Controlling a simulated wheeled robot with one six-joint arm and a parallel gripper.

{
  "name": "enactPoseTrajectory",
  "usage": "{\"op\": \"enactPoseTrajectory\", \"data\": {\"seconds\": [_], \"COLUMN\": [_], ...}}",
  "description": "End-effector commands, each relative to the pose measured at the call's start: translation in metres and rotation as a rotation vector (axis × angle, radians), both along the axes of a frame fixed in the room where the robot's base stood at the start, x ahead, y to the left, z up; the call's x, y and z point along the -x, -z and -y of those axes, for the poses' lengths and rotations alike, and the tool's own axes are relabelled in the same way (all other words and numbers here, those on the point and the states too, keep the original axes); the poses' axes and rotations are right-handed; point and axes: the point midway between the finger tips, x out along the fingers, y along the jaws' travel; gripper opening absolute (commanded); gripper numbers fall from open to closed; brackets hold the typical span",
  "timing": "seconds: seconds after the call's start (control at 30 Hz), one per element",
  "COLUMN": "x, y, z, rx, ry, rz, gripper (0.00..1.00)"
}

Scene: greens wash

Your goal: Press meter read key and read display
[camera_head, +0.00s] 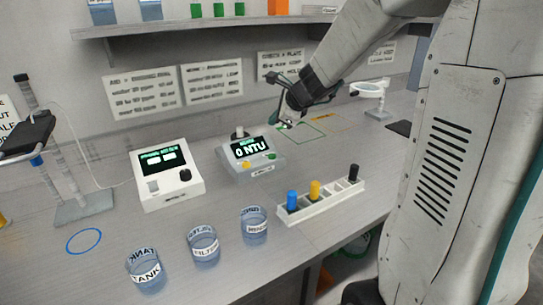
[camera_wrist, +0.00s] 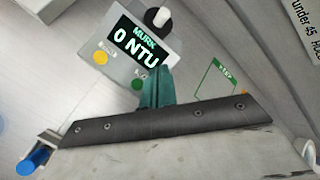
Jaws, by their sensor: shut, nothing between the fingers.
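The grey meter (camera_head: 262,166) stands mid-bench, and its dark display (camera_head: 249,148) reads "0 NTU". In the wrist view the display (camera_wrist: 139,42) reads "MURK 0 NTU". Below it are a yellow key (camera_wrist: 100,57) and a green key (camera_wrist: 137,84); the small labels beside them are too blurred to read. My gripper (camera_head: 284,124) is shut and empty, just right of and behind the meter in the head view. In the wrist view its teal fingertips (camera_wrist: 158,72) appear beside the green key; contact cannot be told.
A white box with a display (camera_head: 170,185) stands left of the meter. A stand (camera_head: 84,207) is at far left, a ring-topped stand (camera_head: 369,92) at right. A shelf (camera_head: 200,24) hangs above.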

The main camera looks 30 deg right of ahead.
Motion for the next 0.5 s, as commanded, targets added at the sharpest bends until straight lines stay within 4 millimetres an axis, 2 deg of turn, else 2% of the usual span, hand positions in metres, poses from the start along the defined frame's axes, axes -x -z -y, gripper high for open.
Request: {"op": "enactPoseTrajectory", "data": {"seconds": [0.33, 0.5], "x": [0.000, 0.001], "y": [0.003, 0.020], "z": [-0.001, -0.002], "rx": [0.000, -0.002], "ry": [-0.005, -0.005], "rz": [-0.001, -0.003], "gripper": [0.00, 0.00]}}
